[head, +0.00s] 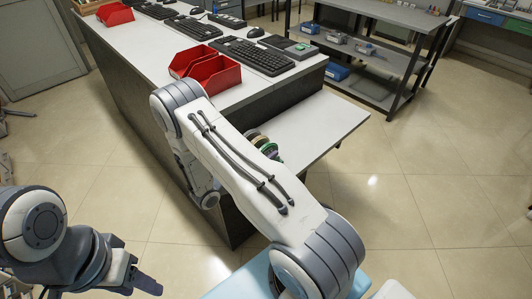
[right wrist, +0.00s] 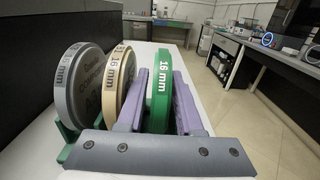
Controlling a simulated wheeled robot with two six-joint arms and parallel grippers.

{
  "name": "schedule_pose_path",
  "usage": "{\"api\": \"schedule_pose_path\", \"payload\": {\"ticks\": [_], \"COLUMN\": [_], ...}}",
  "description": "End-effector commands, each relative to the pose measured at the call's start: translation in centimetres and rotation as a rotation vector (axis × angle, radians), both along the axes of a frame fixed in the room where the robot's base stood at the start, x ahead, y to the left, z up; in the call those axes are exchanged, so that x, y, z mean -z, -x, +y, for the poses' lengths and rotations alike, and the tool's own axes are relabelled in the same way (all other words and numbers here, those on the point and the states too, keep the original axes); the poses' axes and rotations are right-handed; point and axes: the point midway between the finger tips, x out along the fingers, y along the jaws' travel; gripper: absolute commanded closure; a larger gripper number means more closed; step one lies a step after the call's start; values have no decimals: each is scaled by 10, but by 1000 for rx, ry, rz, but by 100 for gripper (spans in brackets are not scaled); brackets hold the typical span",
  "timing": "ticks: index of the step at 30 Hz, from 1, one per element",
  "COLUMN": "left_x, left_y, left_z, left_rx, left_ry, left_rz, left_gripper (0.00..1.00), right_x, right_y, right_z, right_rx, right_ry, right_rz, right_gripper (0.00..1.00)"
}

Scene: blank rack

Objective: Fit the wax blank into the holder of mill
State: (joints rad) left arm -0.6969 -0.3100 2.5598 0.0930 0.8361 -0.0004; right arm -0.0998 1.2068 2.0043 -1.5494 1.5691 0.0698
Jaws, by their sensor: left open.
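A green disc (right wrist: 160,92) marked 16 mm, a wax blank, stands on edge in the right wrist view. My right gripper (right wrist: 162,100) has its purple fingers close against both faces of this disc and looks shut on it. A beige disc (right wrist: 114,88) and a grey disc (right wrist: 80,88), also marked 16 mm, stand upright to its left in a green rack (right wrist: 72,152). In the head view my right arm hides most of the discs and the right gripper. My left gripper (head: 146,285) is open and empty at the lower left. I cannot make out the mill or its holder.
The discs are at a low white side table (head: 310,125) beside the long bench (head: 130,45). The bench holds red bins (head: 212,77) and keyboards (head: 250,56). A dark wall rises left of the discs. A grey shelf (head: 385,60) stands behind; the floor at right is clear.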

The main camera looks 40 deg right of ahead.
Motion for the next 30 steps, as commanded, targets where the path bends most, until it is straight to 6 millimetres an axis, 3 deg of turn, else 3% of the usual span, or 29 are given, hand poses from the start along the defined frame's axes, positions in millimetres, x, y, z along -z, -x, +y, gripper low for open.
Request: {"api": "schedule_pose_path", "payload": {"ticks": [5,8,9,22,30], "left_x": [1,1,1,2,9], "left_y": [0,0,0,0,0], "left_z": [0,0,0,0,0], "left_rx": [0,0,0,0,0], "left_ry": [0,0,0,0,0], "left_rz": [0,0,0,0,0], "left_gripper": [50,50,50,50,50], "right_x": [1,1,1,-4,-35], "right_y": [0,0,0,0,-1], "right_z": [0,0,0,0,0], "right_rx": [0,0,0,0,0], "right_ry": [0,0,0,1,1], "right_rz": [0,0,0,-1,-5], "right_gripper": [65,96,100,100,100]}}
